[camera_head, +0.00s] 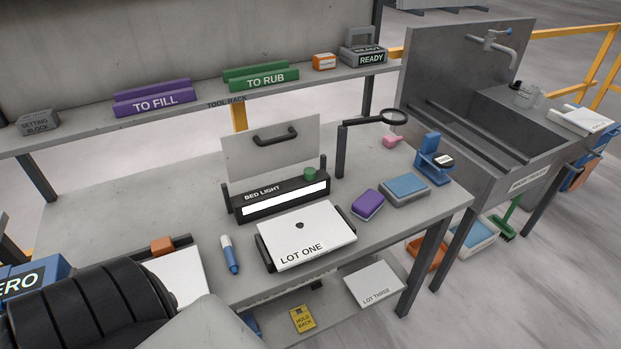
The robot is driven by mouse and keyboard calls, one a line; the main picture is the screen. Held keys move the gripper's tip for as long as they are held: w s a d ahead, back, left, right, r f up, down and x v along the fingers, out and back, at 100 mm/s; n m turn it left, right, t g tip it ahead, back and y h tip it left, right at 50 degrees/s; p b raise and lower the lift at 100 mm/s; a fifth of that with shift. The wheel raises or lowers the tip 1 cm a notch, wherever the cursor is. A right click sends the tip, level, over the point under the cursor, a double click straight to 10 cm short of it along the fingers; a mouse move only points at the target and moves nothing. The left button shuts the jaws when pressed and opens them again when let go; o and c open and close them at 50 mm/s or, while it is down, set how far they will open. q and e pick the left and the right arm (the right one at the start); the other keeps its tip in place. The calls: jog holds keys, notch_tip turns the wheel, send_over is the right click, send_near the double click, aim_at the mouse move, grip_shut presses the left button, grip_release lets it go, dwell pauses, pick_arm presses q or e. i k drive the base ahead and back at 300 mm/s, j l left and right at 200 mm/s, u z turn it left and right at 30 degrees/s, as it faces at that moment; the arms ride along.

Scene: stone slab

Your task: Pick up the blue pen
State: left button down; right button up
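The blue pen (230,254) is a short, thick marker with a white section at its far end and a blue body. It lies on the grey stone worktop (110,215), left of the white LOT ONE slab (312,234) and apart from it. The near end of the pen points towards the front edge of the worktop. A dark ribbed part of my own arm fills the lower left corner. Neither gripper's fingers are visible.
A white sheet or slab (178,275) and an orange block (162,245) lie left of the pen. The BED LIGHT bar (275,195) stands behind LOT ONE. A purple sponge (367,205) is to the right.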

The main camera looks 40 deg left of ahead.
aim_at(231, 259)
jog(key=u, duration=1.95)
